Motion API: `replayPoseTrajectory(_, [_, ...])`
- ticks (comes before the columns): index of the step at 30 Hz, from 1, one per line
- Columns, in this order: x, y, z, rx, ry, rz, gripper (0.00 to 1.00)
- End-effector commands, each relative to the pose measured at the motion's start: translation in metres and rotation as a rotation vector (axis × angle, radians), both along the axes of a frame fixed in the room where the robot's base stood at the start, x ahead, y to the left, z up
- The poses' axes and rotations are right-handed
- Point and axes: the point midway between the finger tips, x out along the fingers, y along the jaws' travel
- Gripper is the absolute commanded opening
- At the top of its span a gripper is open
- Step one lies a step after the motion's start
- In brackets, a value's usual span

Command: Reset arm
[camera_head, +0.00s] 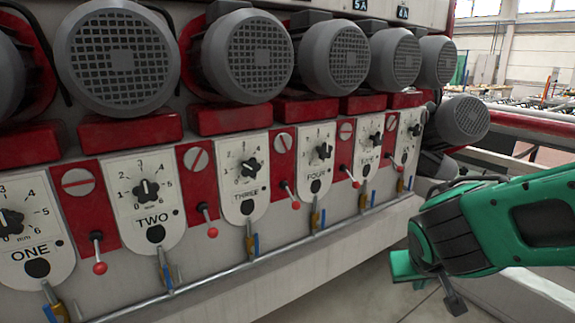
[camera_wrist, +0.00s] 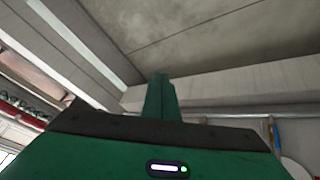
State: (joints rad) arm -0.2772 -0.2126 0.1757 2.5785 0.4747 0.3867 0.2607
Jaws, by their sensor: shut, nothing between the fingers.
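My gripper shows in the wrist view (camera_wrist: 160,82), its green fingers together with nothing between them. In the head view the end of my green arm, with my gripper (camera_head: 400,268), is at the lower right, in front of the glass edger and to the right of its lower rail. It is apart from the dials and knobs. The machine's white front panel carries dials marked ONE (camera_head: 12,218), TWO (camera_head: 146,190), THREE (camera_head: 250,170) and FOUR (camera_head: 322,150), with more further along.
Several grey motors (camera_head: 258,55) stick out above the dials. Red-tipped levers (camera_head: 212,232) and blue-handled valves (camera_head: 256,243) project from the panel's lower edge. A metal rail (camera_head: 285,257) runs below. Bare floor (camera_head: 375,290) shows between the machine and my arm.

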Motion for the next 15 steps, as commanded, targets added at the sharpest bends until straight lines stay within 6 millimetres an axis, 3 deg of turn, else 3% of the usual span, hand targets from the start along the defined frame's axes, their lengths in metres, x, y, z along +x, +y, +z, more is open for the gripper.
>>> replayPoseTrajectory(1, [-0.016,-0.03,0.003,0.023,0.044,-0.081,0.0])
replayPoseTrajectory(6, [-0.084,-0.093,0.005,0.136,0.212,-0.281,0.0])
replayPoseTrajectory(10, [-0.136,-0.116,0.01,0.249,0.311,-0.386,0.0])
replayPoseTrajectory(15, [-0.181,-0.122,0.018,0.365,0.386,-0.45,0.0])
